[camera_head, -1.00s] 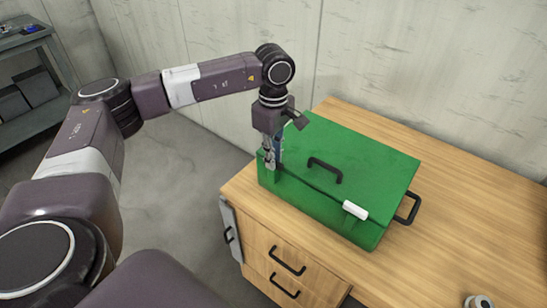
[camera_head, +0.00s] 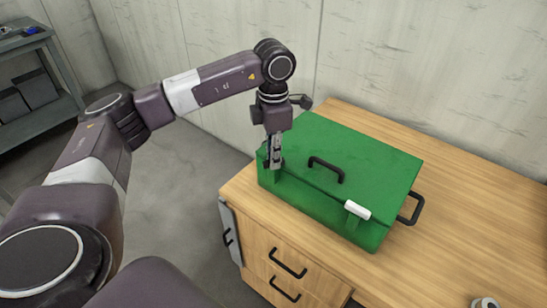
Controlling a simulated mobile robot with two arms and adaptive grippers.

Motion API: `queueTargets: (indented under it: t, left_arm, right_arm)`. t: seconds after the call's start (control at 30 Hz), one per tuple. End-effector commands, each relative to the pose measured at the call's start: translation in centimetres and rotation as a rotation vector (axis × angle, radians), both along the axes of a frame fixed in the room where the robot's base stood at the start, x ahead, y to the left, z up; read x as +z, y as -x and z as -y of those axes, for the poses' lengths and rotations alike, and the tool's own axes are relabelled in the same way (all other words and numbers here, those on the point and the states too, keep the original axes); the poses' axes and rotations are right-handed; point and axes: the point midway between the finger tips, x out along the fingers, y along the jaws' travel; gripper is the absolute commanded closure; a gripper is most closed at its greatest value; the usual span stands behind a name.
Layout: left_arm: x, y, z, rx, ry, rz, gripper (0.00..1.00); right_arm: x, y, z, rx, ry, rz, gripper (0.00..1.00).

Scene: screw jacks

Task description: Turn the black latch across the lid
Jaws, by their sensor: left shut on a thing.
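A green case (camera_head: 325,213) with a closed lid (camera_head: 365,155) sits on the wooden cabinet top. A black arched handle (camera_head: 326,168) is on the lid. A white latch (camera_head: 357,210) is at the right of the front edge. My left gripper (camera_head: 274,163) points down at the left end of the front edge, shut on the black latch, which the fingers mostly hide. How far that latch is turned I cannot tell. My right gripper is not in view.
The wooden cabinet (camera_head: 460,215) has free top surface right of the case. A black side handle (camera_head: 411,209) sticks out from the case. A small round object (camera_head: 486,303) is at the bottom right. A wall stands behind.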

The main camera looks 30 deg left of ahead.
Motion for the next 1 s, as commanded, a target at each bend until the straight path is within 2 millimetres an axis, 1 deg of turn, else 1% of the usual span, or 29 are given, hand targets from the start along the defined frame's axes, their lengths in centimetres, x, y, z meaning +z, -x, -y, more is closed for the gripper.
queueTargets:
  t: [0.2, 0.5, 0.7, 1.0]
  left_arm:
    - [0.11, -0.09, 0.02, 0.202, 0.001, 0.003, 1.0]
    - [0.15, -0.12, 0.02, 0.438, 0.001, 0.004, 1.0]
    - [0.18, -0.12, 0.0, 0.541, 0.001, 0.004, 1.0]
    - [0.19, -0.11, -0.01, 0.608, 0.001, 0.004, 1.0]
  right_arm:
    - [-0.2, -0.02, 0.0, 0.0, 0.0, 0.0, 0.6]
    - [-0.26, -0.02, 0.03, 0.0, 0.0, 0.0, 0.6]
    - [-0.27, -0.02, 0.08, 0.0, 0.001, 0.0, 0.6]
    - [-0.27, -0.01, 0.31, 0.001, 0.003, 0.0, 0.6]
